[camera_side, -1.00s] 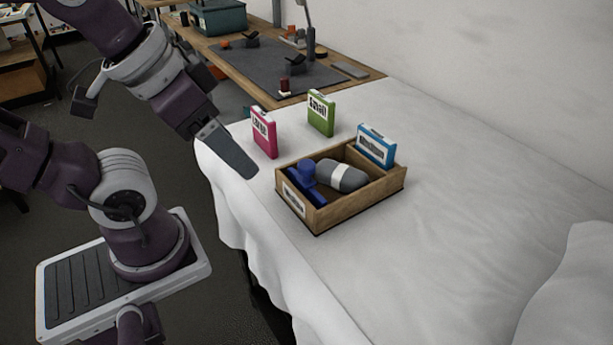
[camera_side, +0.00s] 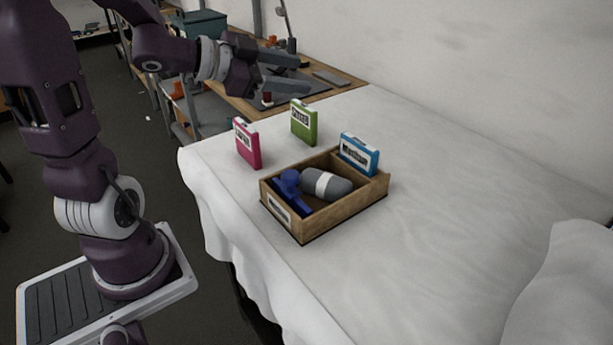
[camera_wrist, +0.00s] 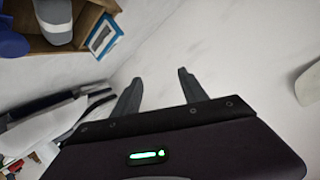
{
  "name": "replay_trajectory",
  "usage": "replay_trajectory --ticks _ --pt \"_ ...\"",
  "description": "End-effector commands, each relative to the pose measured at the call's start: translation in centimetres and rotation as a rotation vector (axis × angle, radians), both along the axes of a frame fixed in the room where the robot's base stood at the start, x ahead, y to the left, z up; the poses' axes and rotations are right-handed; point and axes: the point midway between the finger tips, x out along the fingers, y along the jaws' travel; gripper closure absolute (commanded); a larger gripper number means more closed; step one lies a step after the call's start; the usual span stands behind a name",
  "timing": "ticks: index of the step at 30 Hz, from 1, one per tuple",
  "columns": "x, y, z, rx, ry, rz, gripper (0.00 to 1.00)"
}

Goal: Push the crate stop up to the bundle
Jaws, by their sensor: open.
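The wooden crate (camera_side: 330,217) sits on the white-covered table. The blue crate stop (camera_side: 293,190) is inside at its left end, with a raised round knob. The grey bundle (camera_side: 340,187) with a white band lies to its right. They look close in the side view; in the wrist view a narrow brown strip shows between the stop (camera_wrist: 11,42) and the bundle (camera_wrist: 54,12). My gripper (camera_side: 306,74) is raised behind the crate, apart from it, open and empty.
A pink card (camera_side: 247,146) and a green card (camera_side: 304,124) stand behind the crate. A blue card (camera_side: 359,154) stands at its back right edge. A wooden workbench (camera_side: 350,88) with tools lies beyond. The cloth right of the crate is clear.

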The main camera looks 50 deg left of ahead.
Motion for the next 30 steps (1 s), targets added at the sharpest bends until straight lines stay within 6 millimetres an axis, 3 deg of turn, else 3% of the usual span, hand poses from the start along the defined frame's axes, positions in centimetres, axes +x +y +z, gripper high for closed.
replay_trajectory --ticks 4,9,10,21,24,30 --pt "-3.6 -3.4 -0.9 -0.234 -0.023 -0.262 0.49" --pt "-9.8 -6.1 1.6 -0.565 -0.083 -0.519 0.49" --pt "-10.2 -6.3 1.3 -0.594 -0.086 -0.537 0.49" --pt "-10.0 -6.5 -11.0 -0.577 -0.083 -0.536 0.49" --pt "-10.0 -6.5 -13.6 -0.571 -0.084 -0.536 0.49" --pt "-8.9 -7.6 -14.8 -0.563 -0.086 -0.541 0.49"
